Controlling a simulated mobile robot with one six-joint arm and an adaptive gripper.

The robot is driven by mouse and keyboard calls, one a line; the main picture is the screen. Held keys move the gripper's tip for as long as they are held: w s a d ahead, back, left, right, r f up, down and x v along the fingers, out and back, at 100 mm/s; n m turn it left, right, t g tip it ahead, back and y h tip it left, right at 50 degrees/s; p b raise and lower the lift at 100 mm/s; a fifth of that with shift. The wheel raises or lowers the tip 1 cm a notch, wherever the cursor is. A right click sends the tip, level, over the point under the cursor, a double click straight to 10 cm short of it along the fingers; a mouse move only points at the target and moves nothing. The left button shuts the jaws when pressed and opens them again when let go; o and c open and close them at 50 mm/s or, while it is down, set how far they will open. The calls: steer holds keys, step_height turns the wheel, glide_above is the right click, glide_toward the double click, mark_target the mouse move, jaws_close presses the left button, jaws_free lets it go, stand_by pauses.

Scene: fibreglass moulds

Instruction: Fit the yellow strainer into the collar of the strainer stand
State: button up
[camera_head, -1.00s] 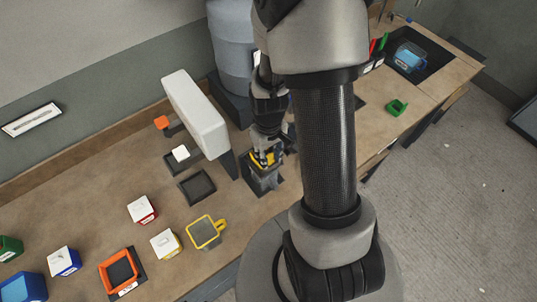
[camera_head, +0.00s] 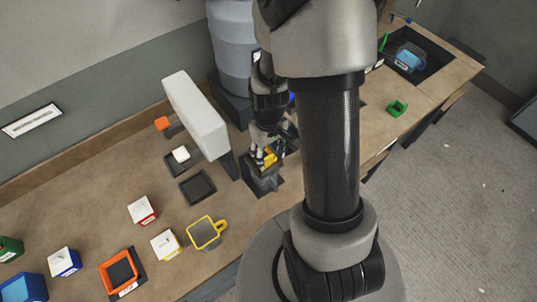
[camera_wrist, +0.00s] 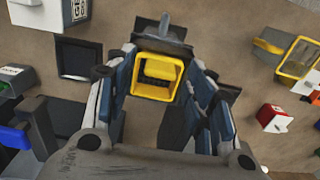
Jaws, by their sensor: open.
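The yellow strainer (camera_head: 271,156) is at the top of the dark strainer stand (camera_head: 262,180) in the head view, partly covered by my gripper. In the wrist view the strainer (camera_wrist: 157,92) is a square yellow frame with a dark grid inside, at the stand's collar; I cannot tell whether it sits fully down. My gripper (camera_head: 266,149) is just above the stand. In the wrist view its open fingers (camera_wrist: 160,68) stand on either side of the strainer, with gaps visible. The stand's dark plate (camera_wrist: 150,40) shows beyond the strainer.
A yellow-rimmed container with a handle (camera_head: 204,232) stands front left of the stand. A dark square tray (camera_head: 197,187) and a tall white block (camera_head: 194,113) are to the left. Red-and-white (camera_head: 142,210) and yellow-and-white (camera_head: 166,244) boxes stand farther left. A green piece (camera_head: 397,108) lies right.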

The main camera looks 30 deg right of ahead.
steer(key=s+a+r+t+p, duration=0.1)
steer(key=a+r, duration=0.1)
steer(key=r, duration=0.8)
steer(key=s+a+r+t, duration=0.1)
steer(key=a+r, duration=0.2)
steer(key=r, duration=0.7)
steer(key=s+a+r+t, duration=0.2)
steer(key=s+a+r, duration=0.3)
steer(key=s+r, duration=0.2)
steer(key=shift+s+a+r+t, duration=0.3)
steer(key=shift+s+a, duration=0.1)
steer(key=shift+s, duration=0.6)
